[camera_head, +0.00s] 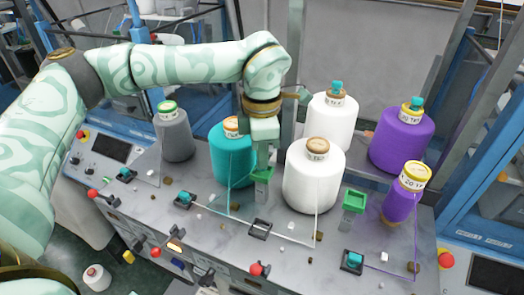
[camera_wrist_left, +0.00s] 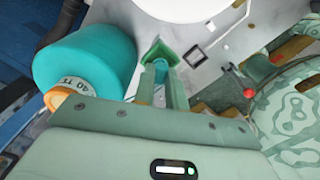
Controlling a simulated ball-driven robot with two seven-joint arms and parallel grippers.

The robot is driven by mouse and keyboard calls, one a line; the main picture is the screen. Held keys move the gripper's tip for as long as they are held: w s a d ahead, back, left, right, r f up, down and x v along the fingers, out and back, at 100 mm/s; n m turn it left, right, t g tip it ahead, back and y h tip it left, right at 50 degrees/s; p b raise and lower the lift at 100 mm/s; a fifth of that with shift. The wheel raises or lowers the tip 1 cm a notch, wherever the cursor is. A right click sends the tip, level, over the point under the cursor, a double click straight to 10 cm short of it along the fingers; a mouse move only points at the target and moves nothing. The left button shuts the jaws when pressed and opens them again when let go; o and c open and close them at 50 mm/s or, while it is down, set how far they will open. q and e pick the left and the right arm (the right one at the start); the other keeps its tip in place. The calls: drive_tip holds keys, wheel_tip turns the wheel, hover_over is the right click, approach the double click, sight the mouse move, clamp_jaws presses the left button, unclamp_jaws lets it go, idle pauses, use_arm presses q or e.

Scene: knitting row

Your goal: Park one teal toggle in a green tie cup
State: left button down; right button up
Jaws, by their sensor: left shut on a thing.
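My left gripper (camera_head: 263,164) is shut on a teal toggle (camera_wrist_left: 161,70), seen between its fingers in the wrist view. The fingers point down at a green tie cup (camera_head: 262,190), which also shows in the wrist view (camera_wrist_left: 153,48). The toggle is at the cup's mouth; I cannot tell how deep it sits. In the head view the fingers hide the toggle. A second green tie cup (camera_head: 355,200) stands to the right and looks empty. Other teal toggles sit in black holders at the left (camera_head: 184,198) and front right (camera_head: 353,259). My right gripper is not in view.
A teal yarn cone (camera_head: 228,160) stands close left of the gripper, and a white cone (camera_head: 313,185) close right. Grey (camera_head: 176,140) and purple cones (camera_head: 400,145) stand farther out. A black holder (camera_head: 260,229) in front looks empty. Small scraps dot the grey top.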

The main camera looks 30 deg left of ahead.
use_arm(q)
drive_tip(key=shift+f+b, duration=0.4)
drive_tip(key=shift+f, duration=0.3)
drive_tip(key=shift+f, duration=0.15)
drive_tip(key=c, duration=1.4)
unclamp_jaws()
drive_tip(key=shift+o, duration=0.2)
wheel_tip(320, 180, up, 16)
drive_tip(key=shift+r+b, duration=0.2)
drive_tip(key=shift+b, duration=0.1)
